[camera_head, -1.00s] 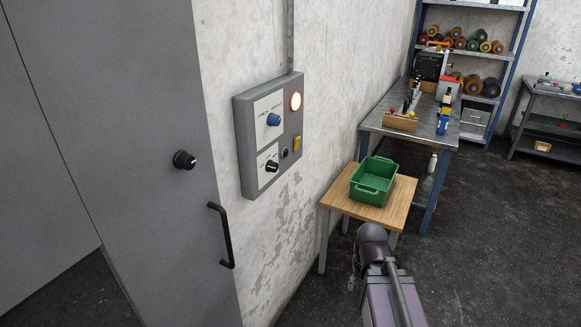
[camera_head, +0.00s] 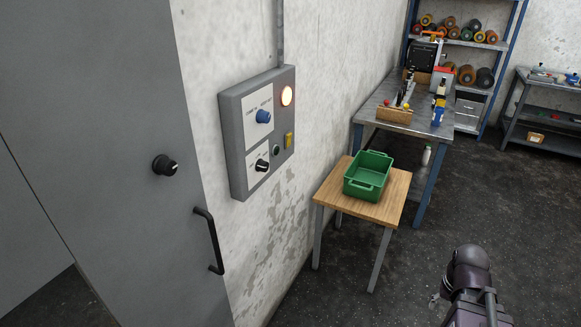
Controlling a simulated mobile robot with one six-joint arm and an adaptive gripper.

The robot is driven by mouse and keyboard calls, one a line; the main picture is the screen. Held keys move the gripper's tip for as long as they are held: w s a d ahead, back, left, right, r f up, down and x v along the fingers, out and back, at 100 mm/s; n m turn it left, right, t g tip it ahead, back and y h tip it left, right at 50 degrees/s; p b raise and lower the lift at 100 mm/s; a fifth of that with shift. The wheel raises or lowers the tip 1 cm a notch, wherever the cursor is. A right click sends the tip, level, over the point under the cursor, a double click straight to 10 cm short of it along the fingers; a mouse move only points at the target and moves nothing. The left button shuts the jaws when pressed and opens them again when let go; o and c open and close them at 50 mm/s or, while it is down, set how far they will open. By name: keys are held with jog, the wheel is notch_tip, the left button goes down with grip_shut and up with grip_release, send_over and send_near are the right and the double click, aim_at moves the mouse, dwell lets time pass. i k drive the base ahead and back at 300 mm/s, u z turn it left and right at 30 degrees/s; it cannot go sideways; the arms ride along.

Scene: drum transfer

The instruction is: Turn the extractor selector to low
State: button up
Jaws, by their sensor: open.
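A grey control panel (camera_head: 237,141) is fixed to the wall left of centre. It has a blue knob (camera_head: 263,116) on its upper white plate and a black knob with a pale mark (camera_head: 262,165) on its lower plate. The lettering is too small to read, so I cannot tell which knob is the extractor selector. Another black knob (camera_head: 165,165) is on the grey door. My gripper (camera_head: 436,300) shows only as a small grey part beside my arm at the lower right; it is open, far from the panel and touching nothing. Most of it is hidden.
The door has a black handle (camera_head: 209,240). A wooden table (camera_head: 335,196) with a green crate (camera_head: 353,188) stands right of the panel. The floor in front is clear.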

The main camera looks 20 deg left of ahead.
aim_at(260, 165)
jog(key=z, duration=0.25)
jog(key=k, duration=1.1)
jog(key=u, duration=0.85)
jog(key=i, duration=1)
jog(key=z, duration=0.05)
